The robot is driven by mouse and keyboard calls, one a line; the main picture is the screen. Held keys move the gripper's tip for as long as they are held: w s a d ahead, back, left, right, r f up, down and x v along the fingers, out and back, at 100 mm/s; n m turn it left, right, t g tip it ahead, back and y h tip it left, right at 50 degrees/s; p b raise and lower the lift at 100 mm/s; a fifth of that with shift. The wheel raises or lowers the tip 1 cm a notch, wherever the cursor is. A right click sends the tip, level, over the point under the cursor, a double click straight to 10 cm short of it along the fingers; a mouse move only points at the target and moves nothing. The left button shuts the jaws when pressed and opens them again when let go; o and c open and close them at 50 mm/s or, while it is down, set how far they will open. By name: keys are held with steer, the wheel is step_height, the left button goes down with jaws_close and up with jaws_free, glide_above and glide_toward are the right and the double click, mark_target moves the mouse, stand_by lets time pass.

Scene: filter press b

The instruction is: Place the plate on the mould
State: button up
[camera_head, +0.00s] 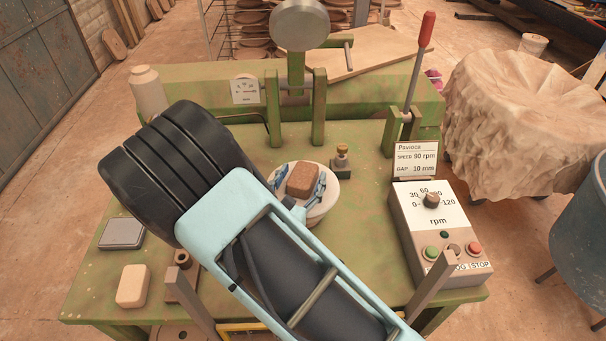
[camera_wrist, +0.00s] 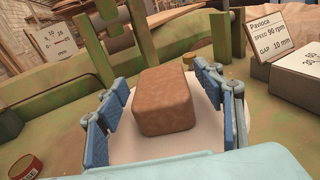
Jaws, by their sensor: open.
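A brown block (camera_head: 302,179) with rounded edges sits on a round white dish-like piece (camera_head: 322,214) on the green bench. In the wrist view the block (camera_wrist: 166,103) is in the middle, with the white round surface (camera_wrist: 128,142) under and around it. I cannot tell for certain which pieces are the plate and the mould. My gripper (camera_head: 303,192) is over the white piece. Its two blue-padded fingers are spread on either side of the block, with visible gaps in the wrist view (camera_wrist: 163,88). My arm hides part of the bench.
A small brass-topped fitting (camera_head: 342,160) stands right of the white piece. Green uprights (camera_head: 319,110) rise behind it. A control box (camera_head: 437,235) and a red-handled lever (camera_head: 421,60) are on the right. A cream block (camera_head: 133,286) and grey slab (camera_head: 122,233) lie left.

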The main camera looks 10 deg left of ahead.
steer(key=s+a+b, duration=0.1)
steer(key=s, duration=0.9)
steer(key=shift+s+a+r, duration=0.2)
steer(key=shift+s+r, duration=0.1)
steer(key=shift+s, duration=0.1)
